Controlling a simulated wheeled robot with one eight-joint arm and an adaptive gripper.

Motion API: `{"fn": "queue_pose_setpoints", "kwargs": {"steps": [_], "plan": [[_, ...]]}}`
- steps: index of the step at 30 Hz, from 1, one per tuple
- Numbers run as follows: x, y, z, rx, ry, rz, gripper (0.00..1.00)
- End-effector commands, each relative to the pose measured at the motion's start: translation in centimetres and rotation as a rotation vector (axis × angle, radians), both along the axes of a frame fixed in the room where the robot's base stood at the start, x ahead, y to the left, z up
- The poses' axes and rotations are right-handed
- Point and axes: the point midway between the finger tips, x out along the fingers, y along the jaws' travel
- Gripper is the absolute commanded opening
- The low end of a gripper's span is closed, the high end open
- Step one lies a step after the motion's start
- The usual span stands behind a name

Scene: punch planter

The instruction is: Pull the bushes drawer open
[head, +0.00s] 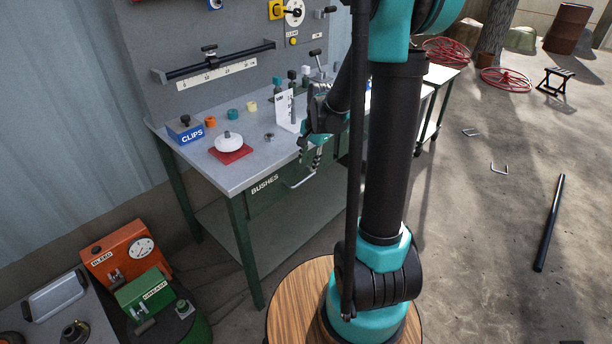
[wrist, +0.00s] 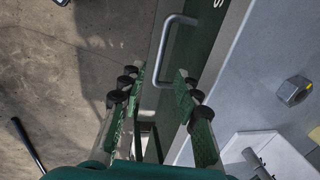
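The dark green bushes drawer (head: 264,186) sits under the front edge of the workbench, its front lettered BUSHES. It looks closed. Its pale bar handle (head: 302,182) stands out from the front; the handle also shows in the wrist view (wrist: 163,45). My gripper (head: 317,158) is at the drawer front near the handle. In the wrist view my gripper (wrist: 161,84) is open, with its green fingers apart. The near end of the handle appears between the fingertips, and the rest extends beyond them. I cannot tell whether a finger touches it. The drawer's inside is hidden.
The grey bench top (head: 240,170) lies just above the drawer, holding a blue CLIPS box (head: 186,130), a red plate (head: 231,151) with a white knob, and a nut (wrist: 294,91). The floor before the bench is open. My arm hides part of the bench.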

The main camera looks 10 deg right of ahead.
Motion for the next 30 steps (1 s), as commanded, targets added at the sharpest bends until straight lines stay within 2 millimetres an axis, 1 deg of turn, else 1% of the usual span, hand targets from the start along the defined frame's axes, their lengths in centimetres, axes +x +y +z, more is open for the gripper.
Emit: {"fn": "queue_pose_setpoints", "kwargs": {"steps": [1, 3, 9, 15, 21, 29, 30], "plan": [[0.2, 0.1, -0.9, 0.000, 0.000, 0.001, 0.33], [0.3, 0.3, -1.9, 0.000, 0.000, 0.001, 0.33], [0.7, 0.6, -4.7, 0.000, 0.000, 0.000, 0.33], [1.0, 0.8, -6.5, 0.000, 0.000, 0.000, 0.33], [1.1, 0.8, -7.2, 0.000, 0.000, 0.000, 0.33], [1.1, 0.8, -7.2, 0.000, 0.000, 0.000, 0.33], [1.1, 0.8, -7.2, 0.000, 0.000, 0.000, 0.28]]}}
